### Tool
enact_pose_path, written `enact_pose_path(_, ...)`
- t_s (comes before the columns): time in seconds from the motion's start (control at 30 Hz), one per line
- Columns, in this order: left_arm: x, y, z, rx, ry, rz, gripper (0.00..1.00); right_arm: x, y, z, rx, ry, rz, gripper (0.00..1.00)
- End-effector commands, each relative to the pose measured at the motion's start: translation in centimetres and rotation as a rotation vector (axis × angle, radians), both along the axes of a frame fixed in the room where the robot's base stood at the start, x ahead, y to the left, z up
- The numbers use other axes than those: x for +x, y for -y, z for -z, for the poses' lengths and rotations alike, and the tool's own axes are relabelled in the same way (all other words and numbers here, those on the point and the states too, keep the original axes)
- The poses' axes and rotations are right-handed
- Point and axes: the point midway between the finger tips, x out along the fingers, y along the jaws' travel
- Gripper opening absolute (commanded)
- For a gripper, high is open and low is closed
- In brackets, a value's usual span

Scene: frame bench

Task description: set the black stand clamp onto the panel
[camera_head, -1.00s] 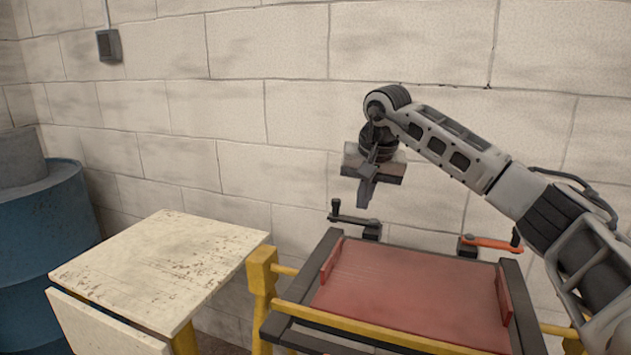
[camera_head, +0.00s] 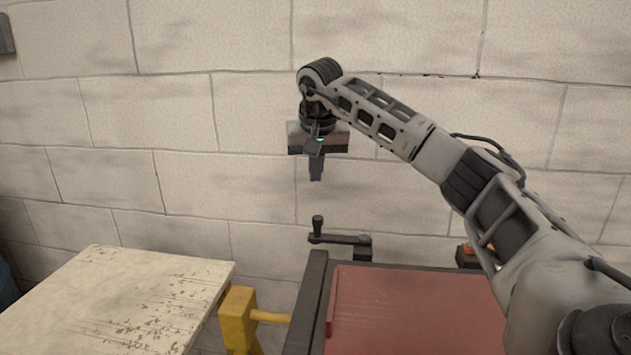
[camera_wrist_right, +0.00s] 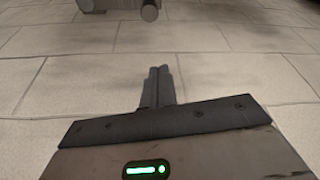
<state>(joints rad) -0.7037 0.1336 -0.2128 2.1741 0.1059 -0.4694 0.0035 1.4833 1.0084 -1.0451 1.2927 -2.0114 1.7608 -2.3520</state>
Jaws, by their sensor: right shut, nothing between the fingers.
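The black stand clamp (camera_head: 345,241), with an upright knob on its crank arm, stands at the back left corner of the dark frame. The red panel (camera_head: 420,305) lies in that frame, its right part hidden behind my right arm. My right gripper (camera_head: 316,172) hangs fingers down above the clamp and a little left of it, clearly apart from it. Its fingers are shut and empty; they also show together in the right wrist view (camera_wrist_right: 158,87). My left gripper is in no view.
An orange clamp (camera_head: 467,251) at the back of the frame is mostly hidden behind my right arm. A worn pale table (camera_head: 130,295) stands at left, beside a yellow post (camera_head: 237,315). A block wall (camera_head: 180,110) rises behind. The panel's visible top is clear.

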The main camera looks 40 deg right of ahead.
Motion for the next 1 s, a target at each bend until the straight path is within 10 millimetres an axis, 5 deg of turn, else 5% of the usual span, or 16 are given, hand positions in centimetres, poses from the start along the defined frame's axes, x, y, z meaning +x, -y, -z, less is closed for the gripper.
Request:
enact_pose_path(0.4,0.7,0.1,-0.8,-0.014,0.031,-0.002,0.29,2.2,1.6,8.1,0.0,-0.004,0.0,0.0)
enact_pose_path(1.0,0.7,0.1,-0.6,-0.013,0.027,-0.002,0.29,-1.1,-0.8,7.8,0.0,0.0,-0.001,0.0)
